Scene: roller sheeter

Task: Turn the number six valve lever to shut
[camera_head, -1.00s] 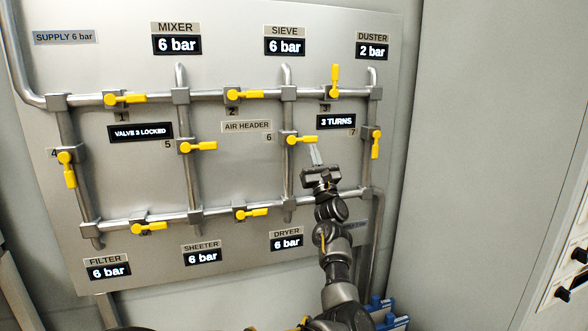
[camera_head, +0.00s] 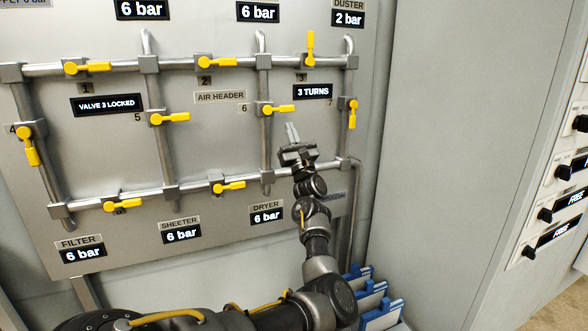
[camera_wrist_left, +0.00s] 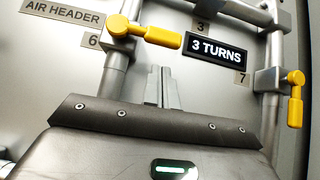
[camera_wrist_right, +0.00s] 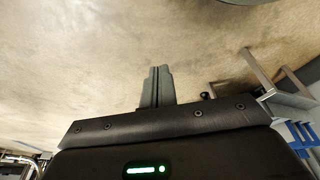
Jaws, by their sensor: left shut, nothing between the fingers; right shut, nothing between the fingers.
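The number six valve lever (camera_head: 279,109) is yellow and points right, across its vertical pipe. It also shows in the left wrist view (camera_wrist_left: 155,36), right of the "6" label (camera_wrist_left: 91,40). My left gripper (camera_head: 291,126) is shut and empty. Its fingertips are below the lever's free end and look apart from it. They also show in the left wrist view (camera_wrist_left: 160,70), below the lever handle; the depth gap cannot be told. My right gripper (camera_wrist_right: 158,70) is shut and empty in the right wrist view, with tan floor behind it.
The number seven lever (camera_head: 352,113) hangs downward to the right. The number five lever (camera_head: 170,118) points right. A "3 TURNS" display (camera_head: 313,91) is up and right of lever six. A lower pipe (camera_head: 240,177) runs behind my left arm. Blue-and-white items (camera_head: 375,300) stand below.

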